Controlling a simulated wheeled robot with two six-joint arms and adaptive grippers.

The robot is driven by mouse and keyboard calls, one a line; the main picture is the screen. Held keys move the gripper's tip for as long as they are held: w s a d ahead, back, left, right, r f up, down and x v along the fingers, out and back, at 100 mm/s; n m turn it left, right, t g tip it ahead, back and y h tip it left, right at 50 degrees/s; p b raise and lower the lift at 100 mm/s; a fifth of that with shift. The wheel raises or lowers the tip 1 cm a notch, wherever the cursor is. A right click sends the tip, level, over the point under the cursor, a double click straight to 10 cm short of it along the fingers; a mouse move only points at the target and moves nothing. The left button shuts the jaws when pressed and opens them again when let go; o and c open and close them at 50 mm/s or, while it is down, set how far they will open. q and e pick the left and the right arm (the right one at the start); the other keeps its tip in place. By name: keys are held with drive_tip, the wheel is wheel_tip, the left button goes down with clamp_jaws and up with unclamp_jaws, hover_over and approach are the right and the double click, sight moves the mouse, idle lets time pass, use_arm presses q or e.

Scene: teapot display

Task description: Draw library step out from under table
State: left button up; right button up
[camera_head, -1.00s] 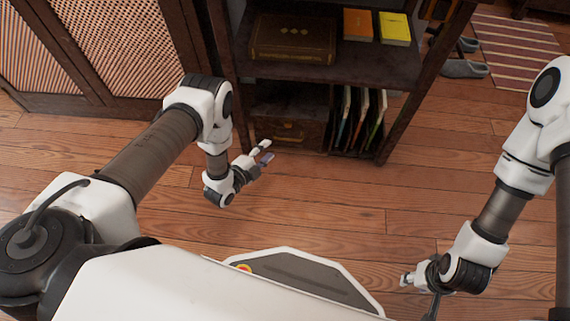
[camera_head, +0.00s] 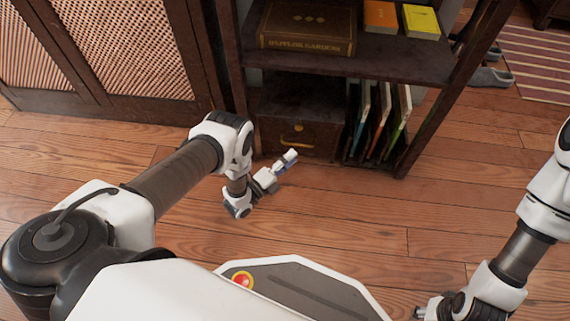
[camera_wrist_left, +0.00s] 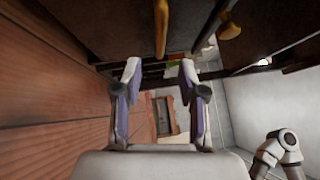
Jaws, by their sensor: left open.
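A dark wooden box front with a brass handle (camera_head: 295,141) sits in the bottom bay of a dark shelf unit; I cannot tell whether this is the library step. A brass knob shows above the handle. My left gripper (camera_head: 289,161) is open and empty, just in front of the box front and low over the floor. In the left wrist view, the brass handle (camera_wrist_left: 160,28) lies beyond and between the open fingertips (camera_wrist_left: 160,70), apart from them. The knob (camera_wrist_left: 228,30) is to its right. My right gripper (camera_head: 424,311) is at the bottom edge, its jaws unclear.
Thin upright books (camera_head: 380,125) stand right of the box. A large brown book (camera_head: 308,28) and orange and yellow books (camera_head: 421,22) lie on the shelf above. A lattice cabinet (camera_head: 130,50) is at the left. Slippers (camera_head: 491,77) lie at the right. The wooden floor (camera_head: 340,215) in front is clear.

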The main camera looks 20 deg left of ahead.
use_arm(q)
drive_tip(key=b+x, duration=0.2)
drive_tip(key=x, duration=0.3)
drive_tip(key=shift+w+d, duration=0.2)
drive_tip(key=shift+w, duration=0.15)
clamp_jaws()
